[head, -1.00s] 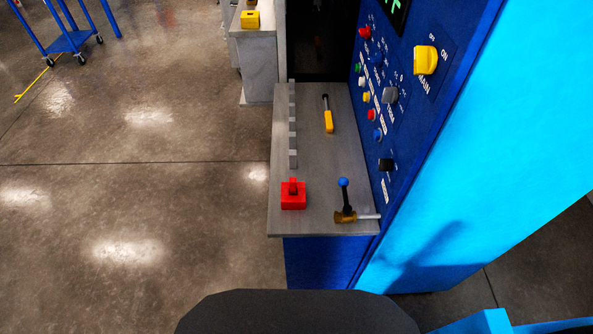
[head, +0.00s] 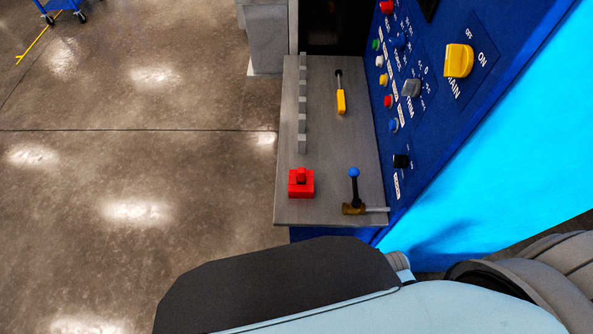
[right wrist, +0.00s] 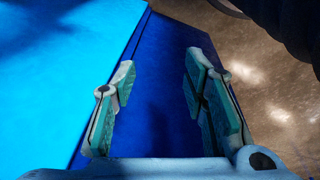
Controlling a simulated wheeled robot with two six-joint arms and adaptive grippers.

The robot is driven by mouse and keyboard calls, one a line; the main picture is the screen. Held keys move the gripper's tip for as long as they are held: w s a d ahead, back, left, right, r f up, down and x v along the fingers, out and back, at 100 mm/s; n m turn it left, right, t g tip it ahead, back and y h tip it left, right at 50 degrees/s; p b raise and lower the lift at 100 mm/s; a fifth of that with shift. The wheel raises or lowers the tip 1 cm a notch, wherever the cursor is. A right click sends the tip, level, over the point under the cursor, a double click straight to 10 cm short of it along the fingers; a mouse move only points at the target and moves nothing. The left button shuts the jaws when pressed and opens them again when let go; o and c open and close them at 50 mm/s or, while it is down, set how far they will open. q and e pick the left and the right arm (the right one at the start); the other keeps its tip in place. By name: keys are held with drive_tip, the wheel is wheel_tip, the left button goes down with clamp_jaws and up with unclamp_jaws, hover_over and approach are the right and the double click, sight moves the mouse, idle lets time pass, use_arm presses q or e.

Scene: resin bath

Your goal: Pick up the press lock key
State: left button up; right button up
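No object in view is clearly marked as the press lock key. On the grey shelf (head: 240,205) lie a yellow-handled piece with a dark shaft (head: 341,101), a red block with a raised red top (head: 301,184) and a brass fitting with a blue-knobbed lever (head: 354,190). Any of these could be the key; I cannot tell. My right gripper (right wrist: 160,72) is open and empty in the right wrist view, with its teal-padded fingers apart in front of a blue cabinet face. The shelf objects do not show there. My left gripper is in neither view.
A blue control panel (head: 425,125) with coloured buttons and a large yellow main switch (head: 459,60) stands right of the shelf. A blue cart (head: 62,6) is far left. The concrete floor (head: 140,160) left of the shelf is open.

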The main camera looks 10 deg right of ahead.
drive_tip(key=w+r, duration=0.3)
drive_tip(key=r, duration=0.3)
wheel_tip(320, 180, up, 27)
drive_tip(key=n+g+y+p, duration=0.1)
drive_tip(key=n+y+p, duration=0.3)
drive_tip(key=n, duration=1)
hover_over(302, 170)
drive_tip(key=s+d+b, duration=0.1)
drive_tip(key=s+d, duration=0.1)
drive_tip(key=d, duration=0.4)
drive_tip(key=shift+y, duration=0.5)
drive_tip(key=x, duration=0.4)
drive_tip(key=b+x, duration=0.1)
drive_tip(key=x, duration=0.4)
drive_tip(key=a+x, duration=0.1)
drive_tip(key=x, duration=0.3)
drive_tip(key=shift+w+a+b, duration=0.15)
drive_tip(key=shift+w+b, duration=0.2)
drive_tip(key=shift+w, duration=0.05)
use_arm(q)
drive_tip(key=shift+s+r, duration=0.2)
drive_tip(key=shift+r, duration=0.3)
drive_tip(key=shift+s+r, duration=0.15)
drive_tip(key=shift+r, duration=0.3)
use_arm(e)
clamp_jaws()
